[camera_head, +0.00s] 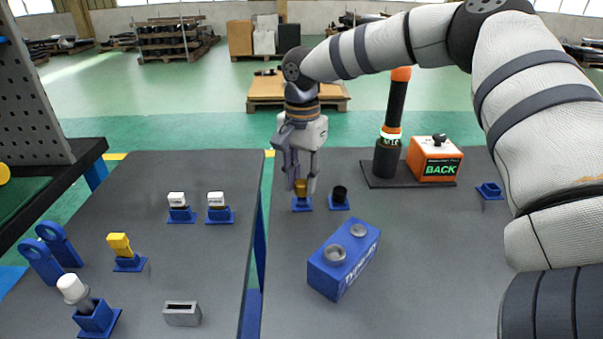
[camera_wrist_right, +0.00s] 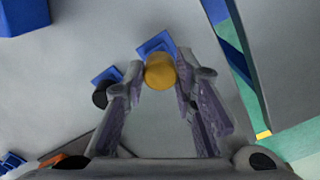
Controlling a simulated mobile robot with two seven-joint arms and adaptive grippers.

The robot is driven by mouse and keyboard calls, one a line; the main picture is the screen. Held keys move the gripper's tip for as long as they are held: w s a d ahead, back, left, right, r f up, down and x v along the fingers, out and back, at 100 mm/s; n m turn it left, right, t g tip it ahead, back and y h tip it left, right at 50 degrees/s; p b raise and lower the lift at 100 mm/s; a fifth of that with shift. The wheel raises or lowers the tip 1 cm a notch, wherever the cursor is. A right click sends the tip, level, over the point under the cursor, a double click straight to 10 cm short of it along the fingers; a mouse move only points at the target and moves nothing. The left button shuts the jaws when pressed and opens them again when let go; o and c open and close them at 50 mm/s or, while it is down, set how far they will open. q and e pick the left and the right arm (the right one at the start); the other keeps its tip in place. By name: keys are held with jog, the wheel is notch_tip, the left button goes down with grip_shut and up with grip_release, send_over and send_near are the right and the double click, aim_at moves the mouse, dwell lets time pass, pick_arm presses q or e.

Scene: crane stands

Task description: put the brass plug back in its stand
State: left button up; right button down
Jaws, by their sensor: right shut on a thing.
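The brass plug (camera_head: 301,186) is a short yellow cylinder between the fingers of my right gripper (camera_head: 301,181), which points down over the right table. The gripper is shut on it. A blue stand (camera_head: 302,206) with a square base is directly below the plug. In the right wrist view the plug (camera_wrist_right: 160,72) covers part of the blue stand (camera_wrist_right: 154,43), whose base shows just beyond it. I cannot tell whether the plug's lower end is inside the stand or just above it. My left gripper is not in view.
A black plug (camera_head: 340,193) in a blue stand is close to the right. A blue block with two round tops (camera_head: 344,262) lies nearer on the table. A black post (camera_head: 390,135) and an orange BACK box (camera_head: 434,160) stand behind right. A gap separates the left table (camera_head: 200,260).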

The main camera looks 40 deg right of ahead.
aim_at(302, 183)
dwell(0.4)
jog(key=shift+f, duration=0.85)
jog(key=c, duration=1.2)
grip_release()
jog(key=shift+r+p, duration=0.3)
jog(key=shift+r, duration=2.15)
